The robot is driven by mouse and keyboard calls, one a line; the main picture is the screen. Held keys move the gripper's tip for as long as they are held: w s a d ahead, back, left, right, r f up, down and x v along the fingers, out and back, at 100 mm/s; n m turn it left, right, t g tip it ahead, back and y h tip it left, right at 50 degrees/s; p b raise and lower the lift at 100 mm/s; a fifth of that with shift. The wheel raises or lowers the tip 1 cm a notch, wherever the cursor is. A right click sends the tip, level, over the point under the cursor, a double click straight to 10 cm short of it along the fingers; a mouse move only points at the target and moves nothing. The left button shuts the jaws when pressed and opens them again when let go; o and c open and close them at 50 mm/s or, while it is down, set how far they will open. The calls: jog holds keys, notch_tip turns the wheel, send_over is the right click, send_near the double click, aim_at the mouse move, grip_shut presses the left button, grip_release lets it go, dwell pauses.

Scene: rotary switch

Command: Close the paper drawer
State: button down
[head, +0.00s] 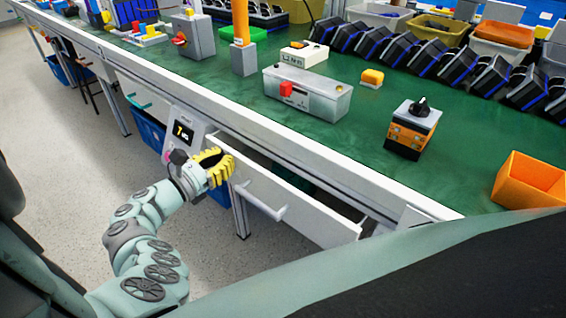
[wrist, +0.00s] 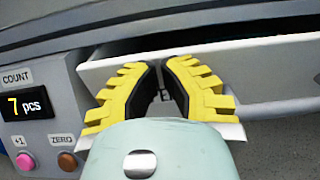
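The paper drawer is a white drawer under the workbench. Its front panel (head: 300,212) stands out from the bench, with a dark gap behind it, so it is partly open. A white bar handle (head: 262,204) is on its front. My gripper (head: 218,165), with yellow ribbed fingers, is at the left end of the drawer front. In the wrist view the fingertips (wrist: 161,62) come together in front of the white panel (wrist: 108,68), with nothing visible held between them. Part of the drawer's label shows between the fingers; the rest is hidden. Contact with the panel cannot be told.
A grey counter box (head: 185,132) reading 7 pcs, with pink and orange-brown buttons, is just left of my gripper. The green bench top (head: 230,88) above holds a rotary switch on an orange block (head: 410,130), a grey box with a red button (head: 310,95) and an orange bin (head: 530,180).

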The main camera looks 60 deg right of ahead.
jog(key=shift+d, duration=0.1)
jog(key=shift+s+d, duration=0.15)
jog(key=shift+d, duration=0.9)
jog(key=shift+s+d, duration=0.15)
jog(key=shift+d, duration=0.85)
